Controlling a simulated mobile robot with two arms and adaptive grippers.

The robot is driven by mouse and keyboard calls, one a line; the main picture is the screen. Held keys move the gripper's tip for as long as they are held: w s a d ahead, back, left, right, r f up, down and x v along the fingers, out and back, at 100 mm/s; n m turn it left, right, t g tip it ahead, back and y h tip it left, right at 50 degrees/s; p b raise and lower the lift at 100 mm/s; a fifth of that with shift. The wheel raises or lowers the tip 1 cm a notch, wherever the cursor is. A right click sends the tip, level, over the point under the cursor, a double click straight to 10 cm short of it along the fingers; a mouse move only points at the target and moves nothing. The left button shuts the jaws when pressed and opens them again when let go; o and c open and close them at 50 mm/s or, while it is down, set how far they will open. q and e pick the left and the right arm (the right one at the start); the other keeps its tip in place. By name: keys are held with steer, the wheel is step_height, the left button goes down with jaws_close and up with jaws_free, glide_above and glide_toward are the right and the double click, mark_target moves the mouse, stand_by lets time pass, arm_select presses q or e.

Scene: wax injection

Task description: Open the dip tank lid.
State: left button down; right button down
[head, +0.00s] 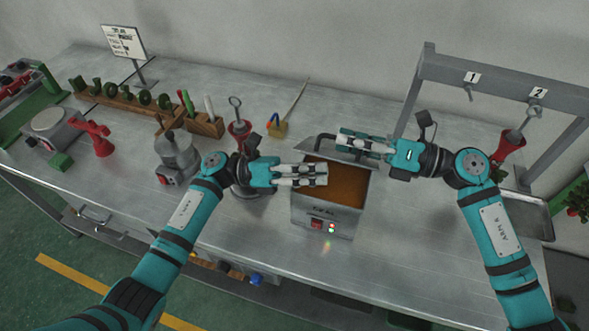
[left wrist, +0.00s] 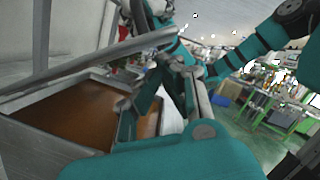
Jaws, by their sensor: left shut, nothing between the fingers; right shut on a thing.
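The dip tank (head: 322,222) is a grey metal box on the bench, its top uncovered over brown wax (head: 345,188). The wax also shows in the left wrist view (left wrist: 70,118). My right gripper (head: 342,142) is shut on the lid's handle bar at the back of the tank. My left gripper (head: 326,175) is shut and empty, above the left part of the tank opening. Its contact with the tank cannot be told.
A grey pot (head: 178,158) and a red holder (head: 101,140) stand to the left. A grey rack (head: 500,75) with numbered hooks stands at the right. The bench front right of the tank is clear.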

arm_select(q)
steer(key=shift+x, duration=0.9)
